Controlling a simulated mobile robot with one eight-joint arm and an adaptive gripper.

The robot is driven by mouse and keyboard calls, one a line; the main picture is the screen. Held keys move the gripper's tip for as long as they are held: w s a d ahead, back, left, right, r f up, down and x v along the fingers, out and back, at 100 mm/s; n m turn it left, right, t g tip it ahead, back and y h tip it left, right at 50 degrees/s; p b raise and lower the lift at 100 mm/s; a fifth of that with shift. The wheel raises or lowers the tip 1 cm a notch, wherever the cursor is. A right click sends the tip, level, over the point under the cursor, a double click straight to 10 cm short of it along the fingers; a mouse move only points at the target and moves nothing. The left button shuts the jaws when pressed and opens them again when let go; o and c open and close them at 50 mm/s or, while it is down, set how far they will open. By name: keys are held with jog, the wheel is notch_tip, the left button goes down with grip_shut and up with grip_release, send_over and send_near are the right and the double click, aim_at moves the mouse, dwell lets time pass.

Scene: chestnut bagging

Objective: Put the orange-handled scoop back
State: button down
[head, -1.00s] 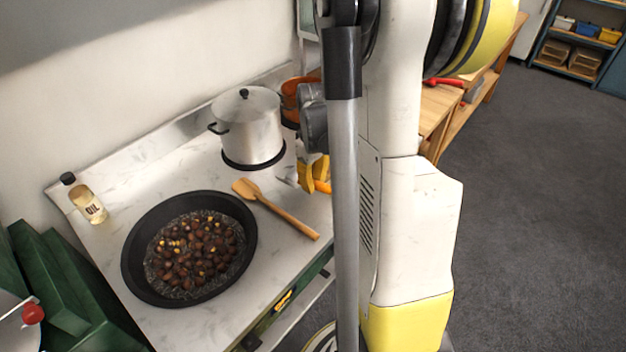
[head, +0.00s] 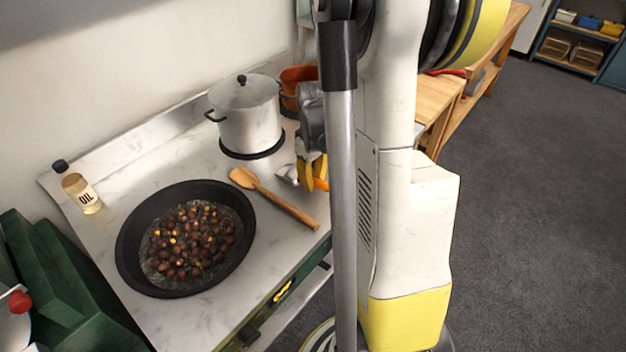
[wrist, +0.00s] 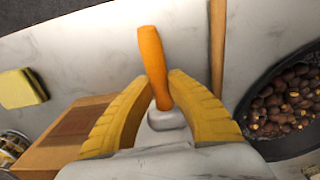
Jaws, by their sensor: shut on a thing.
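The orange-handled scoop (wrist: 153,62) is between the yellow fingers of my gripper (wrist: 160,95) in the wrist view, its orange handle pointing away over the marble counter. My gripper is shut on it. In the head view my gripper (head: 312,172) is at the counter's right part, partly hidden by my own arm. The scoop's pale metal end (head: 287,174) shows just left of the fingers, close to the counter; whether it touches the surface I cannot tell.
A wooden spatula (head: 275,198) lies left of my gripper. A black pan of chestnuts (head: 128,255) is farther left. A lidded pot (head: 250,120) and an orange bowl (head: 292,80) stand behind. The wrist view shows a cardboard box (wrist: 60,145) and a yellow sponge (wrist: 20,88).

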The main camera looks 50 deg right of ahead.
jog(key=shift+f, duration=0.25)
jog(key=c, duration=1.4)
grip_release()
jog(key=shift+o, duration=0.2)
